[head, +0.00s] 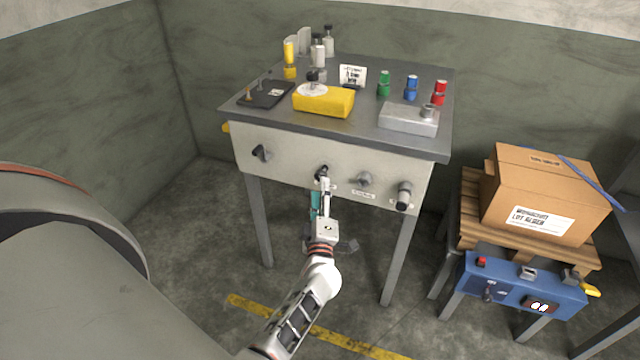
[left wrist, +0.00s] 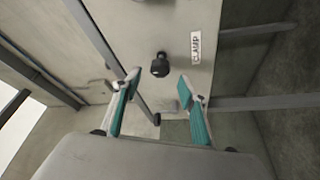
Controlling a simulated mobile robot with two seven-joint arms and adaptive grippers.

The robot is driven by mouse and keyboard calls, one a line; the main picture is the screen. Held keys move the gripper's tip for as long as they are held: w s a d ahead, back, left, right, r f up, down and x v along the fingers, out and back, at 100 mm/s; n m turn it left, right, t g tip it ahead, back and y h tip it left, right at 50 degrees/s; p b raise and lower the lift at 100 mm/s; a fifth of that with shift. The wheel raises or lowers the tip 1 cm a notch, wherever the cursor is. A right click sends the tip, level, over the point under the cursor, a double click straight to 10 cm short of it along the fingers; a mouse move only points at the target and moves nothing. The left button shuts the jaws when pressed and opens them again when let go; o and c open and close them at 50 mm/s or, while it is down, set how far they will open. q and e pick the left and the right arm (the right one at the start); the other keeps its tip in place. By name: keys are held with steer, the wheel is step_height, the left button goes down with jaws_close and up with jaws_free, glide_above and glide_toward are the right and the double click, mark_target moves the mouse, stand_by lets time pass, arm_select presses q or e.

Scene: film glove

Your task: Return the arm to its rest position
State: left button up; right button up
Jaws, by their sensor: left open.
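My left gripper (head: 323,190) is in front of the bench's front panel (head: 290,158), close to a dark knob (head: 321,173). In the left wrist view the gripper (left wrist: 160,82) is open, with its two teal-padded fingers apart and nothing held between them. The black knob (left wrist: 160,66) shows beyond the fingertips, roughly between them. A label reading "CLAMP" (left wrist: 195,46) is beside it. I cannot tell whether a finger touches the knob. My left arm (head: 300,300) reaches up from the bottom of the head view. My right gripper is not in view.
The bench top (head: 375,75) holds a yellow block (head: 323,101), a grey box (head: 408,119), and coloured cylinders. More controls line the panel, including a black lever (head: 403,196). At right, a carton (head: 545,195) sits on a pallet above a blue control box (head: 525,290).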

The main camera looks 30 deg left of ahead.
arm_select(q)
steer(key=shift+s+d, duration=0.25)
steer(key=shift+s, duration=0.05)
stand_by(0.4)
